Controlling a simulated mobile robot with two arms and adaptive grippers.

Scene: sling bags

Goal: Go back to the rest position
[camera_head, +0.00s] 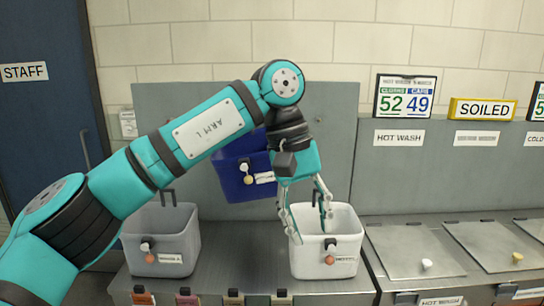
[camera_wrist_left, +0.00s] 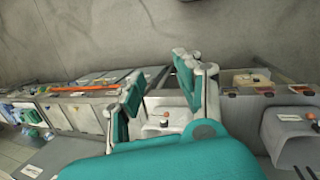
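My left arm comes in from the left in the head view. Its gripper (camera_head: 309,226) points down at the white bin (camera_head: 343,254), with its fingers at or over the bin's open top. The fingers stand apart with nothing seen gripped between them; the gap also shows in the left wrist view (camera_wrist_left: 158,86). I cannot tell whether the fingers touch the bin. A grey bin (camera_head: 162,243) stands to the left, and a blue bin (camera_head: 240,183) sits higher behind, partly hidden by my arm. My right gripper is not in view.
A grey counter (camera_head: 245,262) carries the bins, with several coloured tags along its front edge. To the right are grey lids (camera_head: 408,250) with small knobs. Behind are a backboard, a 52/49 sign (camera_head: 405,97) and a yellow SOILED sign (camera_head: 482,110). A dark door (camera_head: 42,120) is at left.

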